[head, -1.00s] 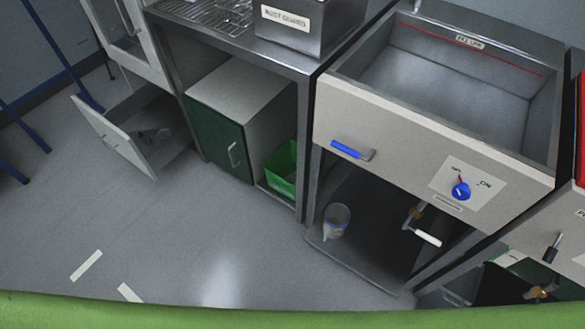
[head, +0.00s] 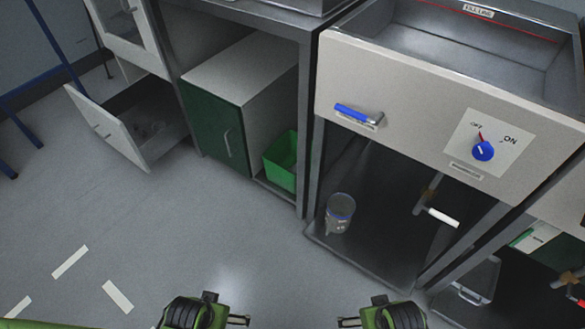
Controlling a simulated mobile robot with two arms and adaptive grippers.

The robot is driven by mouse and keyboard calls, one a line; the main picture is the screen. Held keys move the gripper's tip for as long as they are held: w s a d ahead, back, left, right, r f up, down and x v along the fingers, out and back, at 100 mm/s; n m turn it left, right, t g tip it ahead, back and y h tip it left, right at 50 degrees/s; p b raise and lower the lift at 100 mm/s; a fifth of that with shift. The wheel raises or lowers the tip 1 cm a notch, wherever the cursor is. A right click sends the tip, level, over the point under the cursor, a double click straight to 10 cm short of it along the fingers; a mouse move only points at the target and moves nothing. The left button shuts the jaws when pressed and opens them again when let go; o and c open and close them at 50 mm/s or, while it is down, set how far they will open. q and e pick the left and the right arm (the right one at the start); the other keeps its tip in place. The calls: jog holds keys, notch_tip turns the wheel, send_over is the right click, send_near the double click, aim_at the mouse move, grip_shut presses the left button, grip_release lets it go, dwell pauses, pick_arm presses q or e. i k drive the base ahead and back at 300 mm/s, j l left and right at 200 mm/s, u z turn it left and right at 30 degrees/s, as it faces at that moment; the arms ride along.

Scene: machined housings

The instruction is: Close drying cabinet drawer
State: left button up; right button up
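The drying cabinet stands at the upper left of the head view, a pale cabinet (head: 129,35) with a glass-fronted upper door. Its bottom drawer (head: 108,128) is pulled out, with its front panel and a small handle facing left. A few small objects, too dark to make out, lie inside the drawer. My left gripper (head: 247,321) and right gripper (head: 340,322) show at the bottom edge, over the floor and far from the drawer. Both look empty. Each is cut off or seen edge-on, so its finger opening is unclear.
A green-doored cabinet (head: 217,128) and a green bin (head: 281,160) sit under a steel bench. A sink unit (head: 430,90) with a blue handle and knob stands right. A small container (head: 339,212) rests on its lower shelf. Blue legs (head: 45,45) stand far left. The floor between is clear.

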aim_at(152, 99)
jog(key=u, duration=1.35)
